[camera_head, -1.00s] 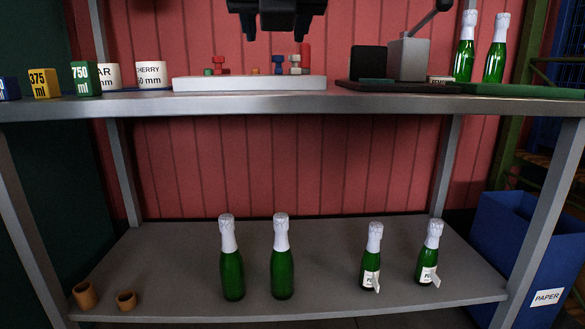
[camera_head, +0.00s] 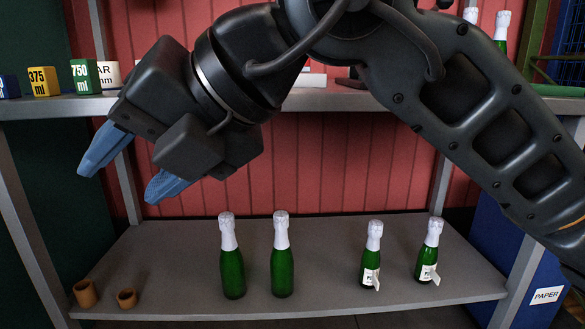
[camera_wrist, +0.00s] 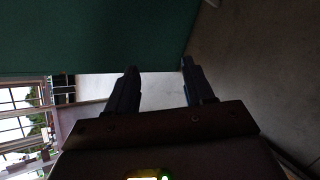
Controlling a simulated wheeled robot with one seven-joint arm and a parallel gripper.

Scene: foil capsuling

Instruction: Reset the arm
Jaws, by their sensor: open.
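My gripper (camera_head: 133,178) is open and empty in the head view. It hangs in front of the rack's left side, with its two blue fingers spread and pointing down to the left. In the wrist view my gripper (camera_wrist: 158,75) shows two dark fingers apart, with nothing between them. My arm crosses the upper right of the head view and hides much of the upper shelf.
The upper shelf (camera_head: 60,108) holds a yellow block (camera_head: 43,82), a green block (camera_head: 85,77) and bottles at right. A blue paper bin (camera_head: 500,250) stands right.

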